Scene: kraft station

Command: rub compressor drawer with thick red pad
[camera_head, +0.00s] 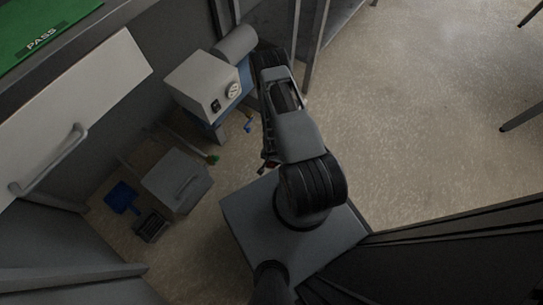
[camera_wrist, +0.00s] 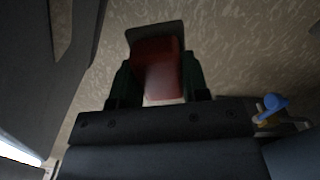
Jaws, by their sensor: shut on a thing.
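In the wrist view my gripper (camera_wrist: 157,85) is shut on a thick red pad (camera_wrist: 157,62) with a dark grey backing, held between its dark green fingers above the floor. In the head view the fingers are mostly hidden by my arm. A white drawer front (camera_head: 75,105) with a long bar handle (camera_head: 52,160) stands out at the left, apart from my gripper. The compressor (camera_head: 205,85), a pale box with a round gauge and grey cylinder, is at upper middle. I cannot tell which drawer is the compressor drawer.
A grey box with a handle (camera_head: 178,181) stands on the floor, beside a blue dustpan-like item (camera_head: 122,197) and a dark slotted item (camera_head: 151,226). A green PASS mat (camera_head: 38,28) lies on the bench at upper left. Open floor (camera_head: 420,130) lies to the right.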

